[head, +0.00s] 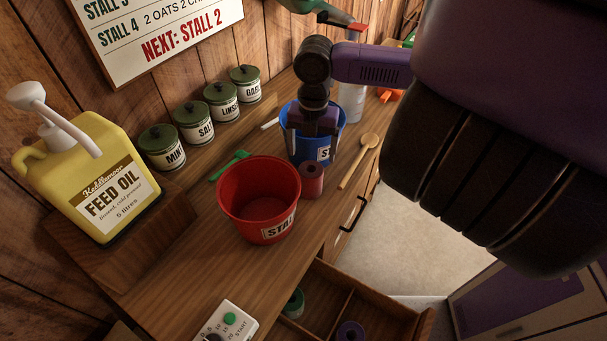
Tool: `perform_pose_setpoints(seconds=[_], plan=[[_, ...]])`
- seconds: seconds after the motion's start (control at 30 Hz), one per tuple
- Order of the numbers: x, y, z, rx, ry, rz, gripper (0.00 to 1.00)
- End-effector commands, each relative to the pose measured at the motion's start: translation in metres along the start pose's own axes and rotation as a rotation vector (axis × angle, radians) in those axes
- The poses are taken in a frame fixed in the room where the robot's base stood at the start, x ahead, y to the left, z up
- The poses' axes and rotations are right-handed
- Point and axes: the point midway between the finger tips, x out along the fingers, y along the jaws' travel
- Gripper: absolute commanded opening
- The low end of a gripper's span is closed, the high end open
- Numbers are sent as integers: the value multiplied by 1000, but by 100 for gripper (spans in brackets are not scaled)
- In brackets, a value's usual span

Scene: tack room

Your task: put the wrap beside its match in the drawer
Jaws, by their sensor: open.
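A dark red rolled wrap (311,181) stands upright on the wooden counter, between the red bucket and the blue bucket. My gripper (312,148) points down with its fingers apart, just behind and above the wrap, overlapping the blue bucket in the picture. Nothing shows between the fingers. The drawer (378,317) below the counter is pulled out at the bottom of the head view. Its visible compartments hold a green roll (293,303) and a purple roll (350,331). The rest of the drawer is cut off or hidden by the counter, and no red roll shows in it.
A red bucket (257,199) and a blue bucket (343,122) stand on the counter (190,255). A wooden spoon (358,161) and green scoop (230,165) lie nearby. A feed oil jug (88,178), several green-lidded tins (192,123) and a timer (225,324) are to the left.

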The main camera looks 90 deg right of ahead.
Motion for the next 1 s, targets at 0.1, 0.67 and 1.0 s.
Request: perform_pose_setpoints(seconds=[0.1,0.67,1.0], plan=[[9,0,-1,3,3,0,84],[72,-3,-11,2,1,-1,84],[77,-3,-11,1,0,0,74]])
